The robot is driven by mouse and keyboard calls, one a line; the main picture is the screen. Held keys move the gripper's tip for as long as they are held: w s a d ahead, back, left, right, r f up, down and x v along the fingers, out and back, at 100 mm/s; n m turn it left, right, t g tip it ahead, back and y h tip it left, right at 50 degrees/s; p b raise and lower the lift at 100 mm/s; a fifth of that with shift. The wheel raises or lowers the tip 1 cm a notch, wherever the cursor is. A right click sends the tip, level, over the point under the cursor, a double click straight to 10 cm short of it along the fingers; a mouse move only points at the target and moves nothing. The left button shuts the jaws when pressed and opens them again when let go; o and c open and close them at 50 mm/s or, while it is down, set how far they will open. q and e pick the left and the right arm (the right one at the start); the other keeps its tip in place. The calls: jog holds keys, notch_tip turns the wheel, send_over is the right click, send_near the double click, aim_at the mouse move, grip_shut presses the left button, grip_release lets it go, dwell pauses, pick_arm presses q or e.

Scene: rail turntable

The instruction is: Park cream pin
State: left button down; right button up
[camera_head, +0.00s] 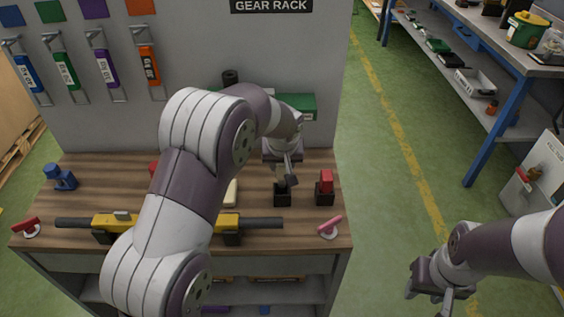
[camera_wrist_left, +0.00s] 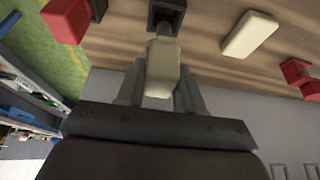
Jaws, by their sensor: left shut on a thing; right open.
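The cream pin (camera_wrist_left: 162,68) is between the fingers of my left gripper (camera_wrist_left: 160,96) in the left wrist view. Its darker narrow end points at a black square socket (camera_wrist_left: 181,4); I cannot tell whether the tip is inside. In the head view my left gripper (camera_head: 287,178) is shut just above that socket (camera_head: 282,197) on the wooden bench, and the pin is mostly hidden. My right gripper (camera_head: 440,287) is open and empty over the floor at the lower right.
A red block (camera_head: 326,178) stands in a black holder beside the socket. A cream block (camera_head: 231,192) lies left of it. A yellow rail piece (camera_head: 255,222) with a dark bar crosses the bench front. A pink handle (camera_head: 330,225) is near the right edge. A grey panel stands behind.

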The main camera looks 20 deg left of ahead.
aim_at(282, 177)
pick_arm(q)
jog(key=shift+f+b, duration=2.3)
jog(key=shift+f, duration=0.55)
jog(key=c, duration=0.6)
grip_release()
jog(key=shift+c, duration=0.2)
jog(key=shift+r, duration=0.1)
jog(key=v, duration=1.2)
jog(key=shift+r+p, duration=0.3)
jog(key=shift+r, duration=0.05)
